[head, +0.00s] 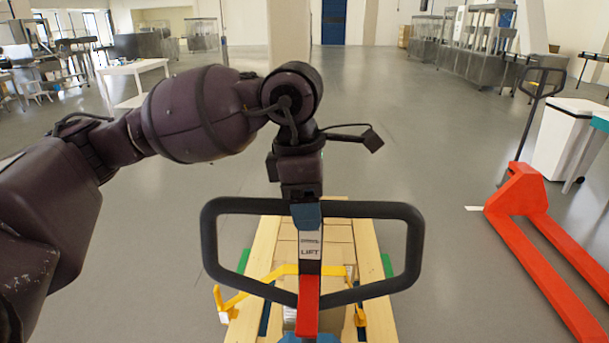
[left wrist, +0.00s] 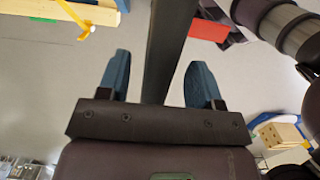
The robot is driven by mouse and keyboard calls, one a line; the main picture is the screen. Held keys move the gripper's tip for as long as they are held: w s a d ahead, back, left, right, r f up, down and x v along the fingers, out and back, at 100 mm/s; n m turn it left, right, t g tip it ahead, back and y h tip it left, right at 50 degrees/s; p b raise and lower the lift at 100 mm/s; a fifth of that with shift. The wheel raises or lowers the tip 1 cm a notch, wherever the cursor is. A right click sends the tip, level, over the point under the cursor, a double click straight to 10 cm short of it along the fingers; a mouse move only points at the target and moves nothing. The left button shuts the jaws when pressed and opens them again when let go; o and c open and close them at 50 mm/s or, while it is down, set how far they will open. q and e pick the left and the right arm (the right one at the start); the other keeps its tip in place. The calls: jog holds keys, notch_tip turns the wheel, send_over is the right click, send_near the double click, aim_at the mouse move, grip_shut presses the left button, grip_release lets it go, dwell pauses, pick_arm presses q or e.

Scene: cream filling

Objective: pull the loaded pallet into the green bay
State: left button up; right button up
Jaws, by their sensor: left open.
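The wooden pallet (head: 372,262) carries cardboard boxes (head: 338,232) and lies straight ahead, low in the head view. A black loop handle (head: 412,245) with a LIFT label and a red stem (head: 307,308) stands in front of it. My left gripper (head: 306,213) is at the top bar of this handle. In the left wrist view its blue fingers (left wrist: 157,82) are open, with a dark bar (left wrist: 165,50) passing between them. Green patches (head: 387,265) show beside the pallet; I cannot tell whether they are the bay. My right gripper is not in view.
A yellow bracket (head: 245,295) crosses in front of the load. A red pallet jack (head: 535,215) stands at the right, near a white bin (head: 565,140). A white table (head: 135,70) stands at the back left. The middle floor beyond the pallet is clear.

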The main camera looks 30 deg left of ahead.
pick_arm(q)
jog(key=shift+w+d+f, duration=0.1)
jog(key=shift+d+f, duration=0.05)
jog(key=shift+f, duration=1.15)
grip_shut()
dwell(0.9)
